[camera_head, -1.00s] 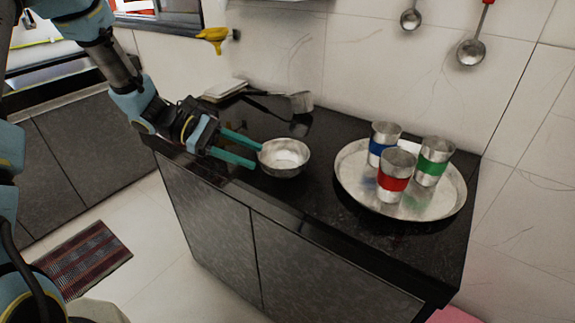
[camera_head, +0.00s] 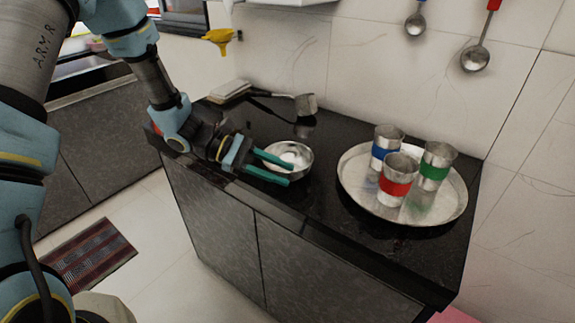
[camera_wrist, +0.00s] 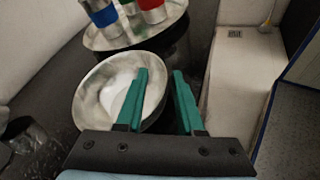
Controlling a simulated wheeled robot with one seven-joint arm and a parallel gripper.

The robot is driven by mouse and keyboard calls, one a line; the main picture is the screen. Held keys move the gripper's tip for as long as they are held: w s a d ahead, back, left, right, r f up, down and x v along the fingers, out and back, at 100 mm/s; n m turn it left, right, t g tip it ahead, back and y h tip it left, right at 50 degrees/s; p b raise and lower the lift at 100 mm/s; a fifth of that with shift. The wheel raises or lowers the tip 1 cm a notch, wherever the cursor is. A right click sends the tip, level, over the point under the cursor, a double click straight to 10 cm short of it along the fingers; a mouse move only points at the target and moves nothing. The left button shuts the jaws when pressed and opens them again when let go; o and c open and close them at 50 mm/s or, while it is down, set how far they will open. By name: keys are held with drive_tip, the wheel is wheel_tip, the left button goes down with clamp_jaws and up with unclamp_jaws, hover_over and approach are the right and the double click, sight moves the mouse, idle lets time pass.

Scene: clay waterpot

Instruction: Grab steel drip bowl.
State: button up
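The steel drip bowl (camera_head: 299,152) stands upright on the black counter, near its front edge and left of the tray. My gripper (camera_head: 289,175) is open, with two green fingers reaching in from the left at the bowl's near side. One finger lies across the bowl's opening in the head view and hides part of it; the other is in front of the near wall. In the wrist view, the bowl (camera_wrist: 97,92) shows left of centre. The left finger of my gripper (camera_wrist: 160,72) overlaps the bowl's inside and the right finger is outside its rim. Contact cannot be told.
A round steel tray (camera_head: 358,190) right of the bowl holds steel cups with blue (camera_head: 383,150), red (camera_head: 396,187) and green (camera_head: 434,170) bands. Ladles (camera_head: 475,58) hang on the wall. Counter between bowl and tray is clear.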

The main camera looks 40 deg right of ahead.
clamp_jaws()
idle(0.5)
